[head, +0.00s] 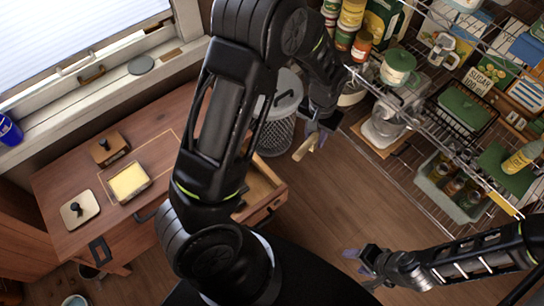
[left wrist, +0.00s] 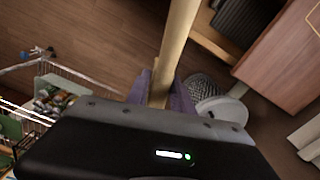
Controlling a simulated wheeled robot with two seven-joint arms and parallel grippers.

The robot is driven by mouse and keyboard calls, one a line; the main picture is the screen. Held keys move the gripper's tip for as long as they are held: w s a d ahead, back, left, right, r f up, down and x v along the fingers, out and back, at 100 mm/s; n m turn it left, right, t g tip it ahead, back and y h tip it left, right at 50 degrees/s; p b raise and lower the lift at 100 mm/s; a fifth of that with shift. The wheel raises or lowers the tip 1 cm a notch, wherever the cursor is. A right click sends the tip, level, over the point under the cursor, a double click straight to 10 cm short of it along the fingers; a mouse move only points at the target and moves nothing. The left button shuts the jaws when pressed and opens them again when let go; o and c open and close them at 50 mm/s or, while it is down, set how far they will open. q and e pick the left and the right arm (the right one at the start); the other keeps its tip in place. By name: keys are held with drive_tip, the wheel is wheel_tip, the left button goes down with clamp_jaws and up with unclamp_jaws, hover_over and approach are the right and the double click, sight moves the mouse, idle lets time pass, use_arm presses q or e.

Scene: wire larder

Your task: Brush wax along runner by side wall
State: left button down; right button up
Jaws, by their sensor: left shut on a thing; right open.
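My left gripper (head: 316,137) is shut on a pale wooden brush handle (head: 304,148), held in the air to the right of the drawer. In the left wrist view the handle (left wrist: 178,40) runs up out of the frame between the purple fingers; bristles cannot be made out. A yellow block, apparently wax (head: 129,181), sits in a shallow dish on the wooden cabinet top (head: 75,165). The open drawer (head: 262,188) juts from the cabinet; my left arm hides much of it, and I cannot make out the runner. My right gripper (head: 366,262) is open and empty, low over the floor.
A mesh bin (head: 277,132) stands beyond the drawer. Wire shelves (head: 440,150) with jars, tins and baskets fill the right. A lidded square (head: 80,209) and a wooden block (head: 109,148) are on the cabinet. The floor (head: 335,200) between cabinet and shelves is clear.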

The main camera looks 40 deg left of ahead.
use_arm(q)
drive_tip(key=s+a+f+m+b, duration=0.1)
drive_tip(key=s+a+f+b, duration=0.1)
drive_tip(key=a+f+b, duration=0.3)
drive_tip(key=s+a+f+m+b, duration=0.2)
drive_tip(key=a+f+b, duration=0.4)
drive_tip(key=f+b, duration=0.3)
drive_tip(key=shift+s+a+f+b, duration=0.3)
drive_tip(key=shift+s+b, duration=0.2)
drive_tip(key=shift+s, duration=0.35)
drive_tip(key=b, duration=0.5)
hover_over(271, 172)
wheel_tip(271, 172, down, 5)
drive_tip(key=shift+f, duration=0.1)
drive_tip(key=shift+f+b, duration=0.5)
drive_tip(key=shift+f, duration=0.2)
drive_tip(key=shift+f+b, duration=0.5)
drive_tip(key=shift+f, duration=0.2)
